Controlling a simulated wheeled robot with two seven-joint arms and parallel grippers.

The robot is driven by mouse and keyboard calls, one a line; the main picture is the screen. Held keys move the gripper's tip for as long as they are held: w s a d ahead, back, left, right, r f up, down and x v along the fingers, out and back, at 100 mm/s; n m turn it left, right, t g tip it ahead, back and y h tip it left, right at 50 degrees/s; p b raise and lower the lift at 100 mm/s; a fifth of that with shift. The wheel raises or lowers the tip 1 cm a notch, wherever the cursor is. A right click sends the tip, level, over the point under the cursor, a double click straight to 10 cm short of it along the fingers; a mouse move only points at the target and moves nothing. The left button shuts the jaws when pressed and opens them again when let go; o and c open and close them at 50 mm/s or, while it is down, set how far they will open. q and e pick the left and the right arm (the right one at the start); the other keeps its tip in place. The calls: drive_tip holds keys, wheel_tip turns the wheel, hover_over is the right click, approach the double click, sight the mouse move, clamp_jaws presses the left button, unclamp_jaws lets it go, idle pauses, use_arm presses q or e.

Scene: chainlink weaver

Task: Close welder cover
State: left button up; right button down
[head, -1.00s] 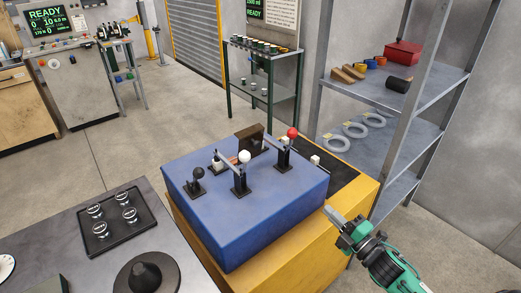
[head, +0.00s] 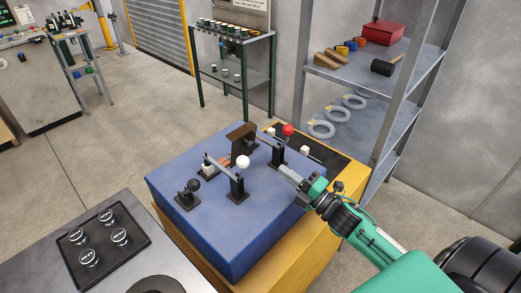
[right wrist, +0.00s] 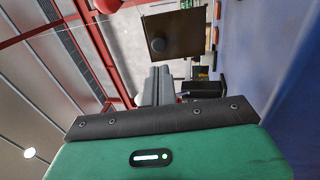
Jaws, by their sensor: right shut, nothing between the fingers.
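The welder is a blue box-shaped machine (head: 225,235) on a yellow base (head: 293,243). A brown cover plate (head: 242,134) stands upright at the back of its top; it also shows in the right wrist view (right wrist: 185,32). Levers with a black knob (head: 194,185), a white knob (head: 243,162) and a red knob (head: 288,130) stand on the top. My right gripper (head: 283,171) is shut and empty, over the right part of the blue top, close to the red-knob lever's post. Its closed fingers show in the right wrist view (right wrist: 157,85), apart from the cover. My left gripper is out of view.
A grey shelf rack (head: 350,75) with a red box (head: 382,33) and grey rings stands at the right. A grey table (head: 150,245) with a black tray (head: 68,265) is at the front left. A green-legged stand (head: 240,85) is behind, with open floor around it.

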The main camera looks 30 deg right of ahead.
sight(253, 147)
drive_tip(key=p+x, duration=0.3)
drive_tip(key=x, duration=0.5)
drive_tip(key=shift+w+r, duration=0.15)
drive_tip(key=shift+w, duration=0.05)
drive_tip(key=shift+w+a, duration=0.2)
drive_tip(key=shift+w, duration=0.1)
use_arm(q)
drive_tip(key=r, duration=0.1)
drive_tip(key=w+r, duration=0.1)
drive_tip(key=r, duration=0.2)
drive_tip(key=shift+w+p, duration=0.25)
drive_tip(key=shift+p, duration=0.05)
use_arm(e)
drive_tip(key=shift+w+a, duration=0.1)
drive_tip(key=shift+w, duration=0.15)
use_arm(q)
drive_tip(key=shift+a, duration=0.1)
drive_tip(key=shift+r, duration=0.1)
use_arm(e)
drive_tip(key=shift+w+r, duration=0.1)
